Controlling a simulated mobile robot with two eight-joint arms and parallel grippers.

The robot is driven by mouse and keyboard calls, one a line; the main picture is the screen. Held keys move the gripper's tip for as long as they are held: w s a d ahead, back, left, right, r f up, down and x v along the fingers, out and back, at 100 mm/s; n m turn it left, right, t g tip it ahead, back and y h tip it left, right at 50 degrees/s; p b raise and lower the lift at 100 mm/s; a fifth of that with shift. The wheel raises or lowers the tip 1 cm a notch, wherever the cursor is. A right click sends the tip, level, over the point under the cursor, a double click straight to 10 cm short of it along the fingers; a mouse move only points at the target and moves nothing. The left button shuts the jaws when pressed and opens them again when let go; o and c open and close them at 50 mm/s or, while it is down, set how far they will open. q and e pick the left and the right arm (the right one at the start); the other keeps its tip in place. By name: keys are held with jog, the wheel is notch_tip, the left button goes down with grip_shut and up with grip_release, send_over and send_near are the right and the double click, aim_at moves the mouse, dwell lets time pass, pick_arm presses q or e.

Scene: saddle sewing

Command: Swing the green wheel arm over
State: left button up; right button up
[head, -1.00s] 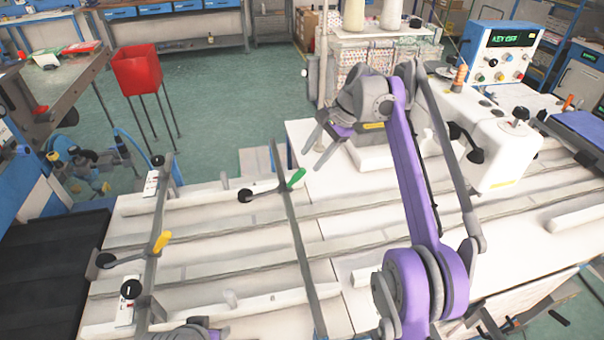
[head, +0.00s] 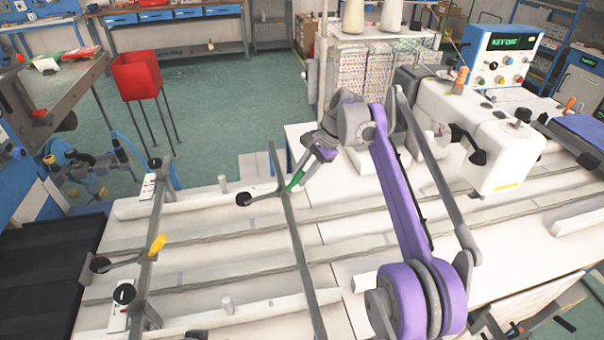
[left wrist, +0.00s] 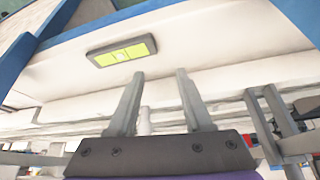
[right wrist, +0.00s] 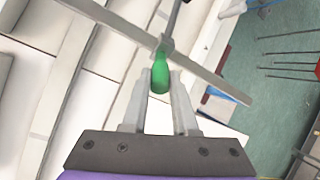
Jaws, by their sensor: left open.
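The green wheel arm is a short lever with a green handle (head: 296,181) and a black wheel (head: 243,199), on a long grey bar (head: 292,225) across the white table. My right gripper (head: 301,178) is at the green handle. In the right wrist view the handle (right wrist: 160,78) sits between my right fingertips (right wrist: 160,85), which look closed against both its sides. In the left wrist view my left gripper (left wrist: 160,75) is open with nothing between its fingers.
A yellow-handled wheel arm (head: 157,243) is on another grey bar at the left. Long rails (head: 240,238) run across the white table. The white sewing machine (head: 480,140) stands at the right. A red bin (head: 137,75) stands on the floor behind.

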grip_shut()
dwell(0.9)
